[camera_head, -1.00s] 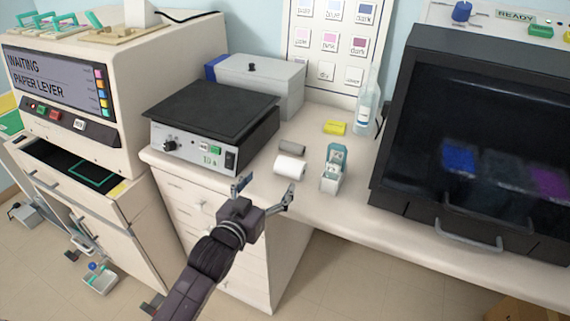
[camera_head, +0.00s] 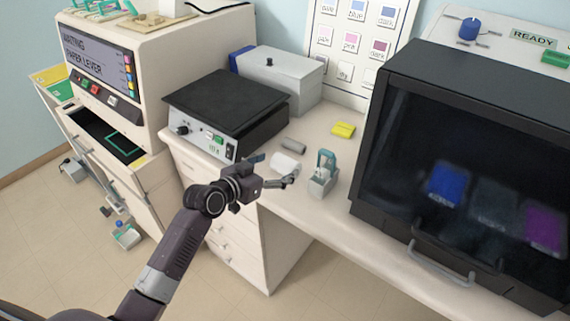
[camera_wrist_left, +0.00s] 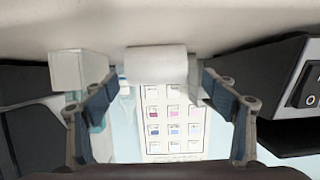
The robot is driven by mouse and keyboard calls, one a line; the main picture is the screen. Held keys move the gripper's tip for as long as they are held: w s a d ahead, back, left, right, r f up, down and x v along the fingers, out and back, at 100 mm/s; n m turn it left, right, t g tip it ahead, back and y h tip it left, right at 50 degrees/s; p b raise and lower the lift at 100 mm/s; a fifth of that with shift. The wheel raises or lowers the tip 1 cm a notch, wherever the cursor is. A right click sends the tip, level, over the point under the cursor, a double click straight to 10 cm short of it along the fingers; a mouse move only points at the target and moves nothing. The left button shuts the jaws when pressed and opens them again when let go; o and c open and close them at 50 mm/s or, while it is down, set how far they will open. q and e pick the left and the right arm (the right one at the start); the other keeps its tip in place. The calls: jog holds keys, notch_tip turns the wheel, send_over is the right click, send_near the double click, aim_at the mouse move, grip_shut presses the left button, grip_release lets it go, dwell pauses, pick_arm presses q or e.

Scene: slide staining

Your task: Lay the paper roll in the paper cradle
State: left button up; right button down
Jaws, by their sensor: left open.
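The white paper roll (camera_head: 284,163) lies on its side on the counter, near its front edge. My left gripper (camera_head: 272,170) is open just in front of the roll, its fingers pointing toward it. In the left wrist view, the roll (camera_wrist_left: 157,64) appears beyond and between the two open fingertips (camera_wrist_left: 157,84), with no clear contact. A smaller grey cylinder (camera_head: 293,146) lies behind the roll. I cannot identify the paper cradle for certain in these views. My right gripper is out of view.
A small grey holder with a teal top (camera_head: 323,176) stands close right of the roll. The black-topped heater box (camera_head: 225,105) is to the left. A yellow block (camera_head: 344,129) lies behind. The dark-fronted cabinet (camera_head: 460,165) fills the right. The machine's display (camera_head: 100,62) reads WAITING, PAPER LEVER.

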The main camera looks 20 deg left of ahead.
aim_at(282, 164)
pick_arm(q)
jog(key=x, duration=0.3)
jog(key=shift+w+d+r+p, duration=0.1)
jog(key=shift+w+d+p, duration=0.05)
jog(key=shift+d+p, duration=0.2)
jog(key=shift+w, duration=0.35)
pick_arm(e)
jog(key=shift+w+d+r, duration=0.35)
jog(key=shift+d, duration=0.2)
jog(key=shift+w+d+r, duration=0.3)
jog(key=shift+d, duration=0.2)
pick_arm(q)
jog(key=shift+c, duration=0.3)
jog(key=c, duration=1)
jog(key=shift+c, duration=1.9)
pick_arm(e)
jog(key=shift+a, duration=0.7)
